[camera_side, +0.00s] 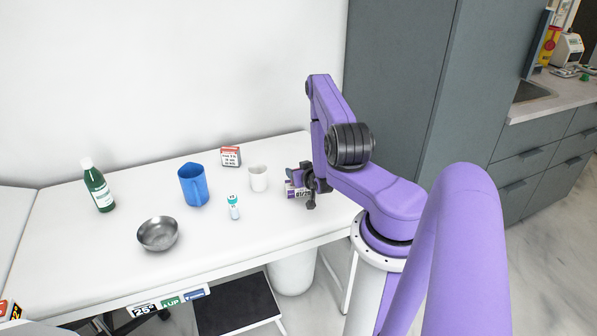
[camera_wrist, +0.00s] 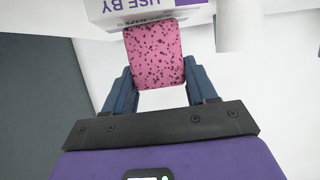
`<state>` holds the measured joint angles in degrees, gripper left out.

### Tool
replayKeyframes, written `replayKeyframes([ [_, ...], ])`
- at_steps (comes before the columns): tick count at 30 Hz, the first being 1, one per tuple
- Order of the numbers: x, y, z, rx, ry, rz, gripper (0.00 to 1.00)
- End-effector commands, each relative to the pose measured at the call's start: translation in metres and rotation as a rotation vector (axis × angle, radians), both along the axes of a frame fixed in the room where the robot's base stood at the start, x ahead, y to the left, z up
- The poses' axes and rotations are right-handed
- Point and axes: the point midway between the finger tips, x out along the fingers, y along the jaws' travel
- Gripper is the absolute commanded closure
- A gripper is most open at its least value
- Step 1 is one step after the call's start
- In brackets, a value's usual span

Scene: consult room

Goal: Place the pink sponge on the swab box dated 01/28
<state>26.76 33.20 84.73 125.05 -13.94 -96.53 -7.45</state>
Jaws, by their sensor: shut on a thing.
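The pink sponge (camera_wrist: 156,52), dotted with dark specks, is in my gripper (camera_wrist: 158,72), between its two blue fingers in the wrist view. My gripper (camera_side: 305,184) is low over the right part of the table in the side view, where I cannot make out the sponge. A white and purple swab box (camera_side: 297,192) reading what looks like 01/28 is right at the gripper, partly covered by it. In the wrist view this box (camera_wrist: 108,12) shows "USE BY", and the sponge's far end overlaps it; I cannot tell whether they touch.
A white cup (camera_side: 258,179) stands left of the swab box. A red and white box (camera_side: 231,157) is behind it. A blue jug (camera_side: 193,185), a small white and blue bottle (camera_side: 234,207), a metal bowl (camera_side: 158,234) and a green bottle (camera_side: 98,188) stand farther left on the white table (camera_side: 110,262).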

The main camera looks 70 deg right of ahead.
Motion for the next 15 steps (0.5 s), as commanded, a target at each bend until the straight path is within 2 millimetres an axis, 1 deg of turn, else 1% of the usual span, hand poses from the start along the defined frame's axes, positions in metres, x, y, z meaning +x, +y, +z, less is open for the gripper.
replayKeyframes([
  [9,0.0001,-0.0003,-0.0029,-0.001,-0.001,0.0,0.72],
  [10,0.0002,-0.0003,-0.0025,-0.001,-0.001,0.0,0.34],
  [11,0.0002,-0.0002,-0.0024,-0.001,-0.001,0.0,0.24],
  [12,0.0002,-0.0002,-0.0024,-0.001,-0.001,0.0,0.18],
  [15,0.0002,-0.0002,-0.0024,-0.001,-0.001,0.0,0.18],
])
